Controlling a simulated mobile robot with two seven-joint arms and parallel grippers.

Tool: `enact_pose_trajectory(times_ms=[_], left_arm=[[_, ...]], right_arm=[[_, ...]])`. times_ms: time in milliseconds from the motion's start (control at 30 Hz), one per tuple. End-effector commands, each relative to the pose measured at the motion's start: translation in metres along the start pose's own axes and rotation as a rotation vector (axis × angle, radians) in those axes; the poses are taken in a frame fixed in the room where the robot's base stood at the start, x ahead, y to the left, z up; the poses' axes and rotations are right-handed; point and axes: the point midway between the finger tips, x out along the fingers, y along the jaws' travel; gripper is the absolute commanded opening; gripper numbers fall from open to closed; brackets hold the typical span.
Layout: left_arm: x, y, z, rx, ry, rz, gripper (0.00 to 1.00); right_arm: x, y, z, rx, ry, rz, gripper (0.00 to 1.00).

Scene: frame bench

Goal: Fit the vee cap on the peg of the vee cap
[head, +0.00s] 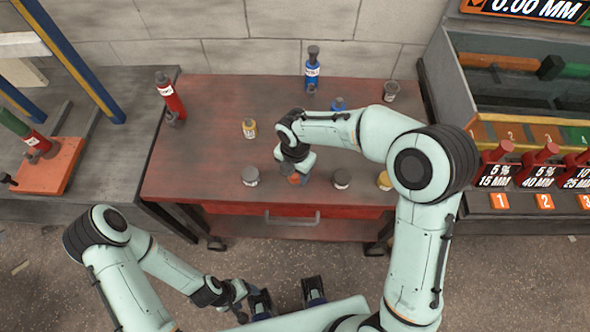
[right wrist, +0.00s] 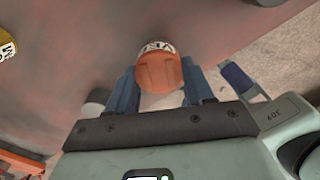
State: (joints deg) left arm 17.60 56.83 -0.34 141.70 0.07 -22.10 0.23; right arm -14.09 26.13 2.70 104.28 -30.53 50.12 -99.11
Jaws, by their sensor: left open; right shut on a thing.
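The orange cap (right wrist: 160,75) sits between the blue fingers of my right gripper (right wrist: 160,88) in the right wrist view. Its white label carries dark letters that look like VEE. In the head view, my right gripper (head: 294,172) is over the front middle of the red table, and a bit of orange shows at it. I cannot tell if the cap touches the table. My left gripper (head: 288,298) is open and empty, low in front of the table. I cannot make out which peg belongs to the vee cap.
The red table (head: 210,120) bears a yellow-labelled bottle (head: 249,129), blue bottle (head: 312,70), red bottle (head: 170,95), and grey-topped jars (head: 251,176) and (head: 341,178). A bench with numbered red pieces (head: 497,160) stands right. An orange plate (head: 50,168) lies left. Bare table shows left of centre.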

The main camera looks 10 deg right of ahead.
Motion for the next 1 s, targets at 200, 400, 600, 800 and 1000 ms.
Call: enact_pose_trajectory(times_ms=[200,400,600,800,1000], left_arm=[[0.004,-0.002,0.001,-0.001,-0.001,0.000,0.66],[0.006,-0.003,0.001,-0.001,-0.003,-0.001,0.66],[0.009,-0.004,0.002,-0.001,-0.004,-0.001,0.66],[0.012,-0.005,0.002,-0.002,-0.005,-0.002,0.66],[0.013,-0.005,0.002,-0.002,-0.005,-0.002,0.66]], right_arm=[[0.006,0.000,0.000,0.000,0.000,0.000,0.17],[0.011,0.000,0.000,0.000,0.001,0.000,0.17],[0.016,0.000,0.000,0.000,0.001,0.000,0.17],[0.021,0.000,0.000,0.000,0.001,0.000,0.17],[0.023,0.000,0.000,0.000,0.000,0.001,0.74]])
